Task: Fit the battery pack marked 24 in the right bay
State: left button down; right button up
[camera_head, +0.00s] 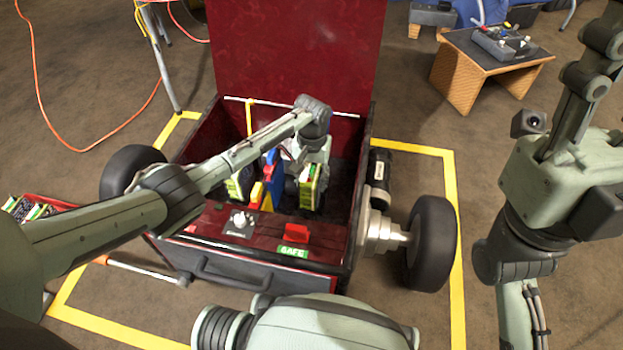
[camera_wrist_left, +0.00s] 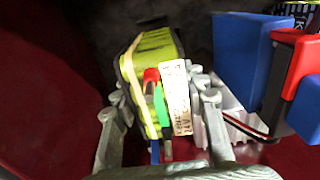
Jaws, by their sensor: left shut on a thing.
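My left gripper (camera_head: 314,168) reaches down inside the open dark red cart box and is shut on a yellow-green battery pack (camera_head: 309,190). In the left wrist view this pack (camera_wrist_left: 152,62) sits between the two grey fingers (camera_wrist_left: 160,112), with a white label and red and green parts facing the camera. A second yellow-green pack (camera_head: 236,187) is on the left side inside the box. Blue, red and yellow parts (camera_head: 268,180) stand between them. The bay floor under the held pack is hidden. My right arm is at the right, its gripper (camera_head: 598,62) raised outside the box.
The cart's front panel (camera_head: 215,222) carries a red switch (camera_head: 297,232), a green SAFE label (camera_head: 293,251) and a grey knob. Blue and red parts (camera_wrist_left: 245,60) stand close right of the left fingers. A red tray (camera_head: 35,208) with packs is at far left, a small table (camera_head: 490,50) at back right.

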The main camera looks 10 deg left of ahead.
pick_arm(q)
jog(key=shift+w+f+b, duration=0.15)
jog(key=shift+f+b, duration=0.35)
jog(key=shift+f, duration=0.4)
dwell(0.3)
jog(key=c, duration=1)
grip_release()
jog(key=shift+o, duration=1.1)
jog(key=shift+s+f, duration=0.2)
jog(key=shift+s, duration=0.05)
jog(key=r, duration=1.2)
jog(key=shift+w+r, duration=0.2)
jog(key=shift+w, duration=0.15)
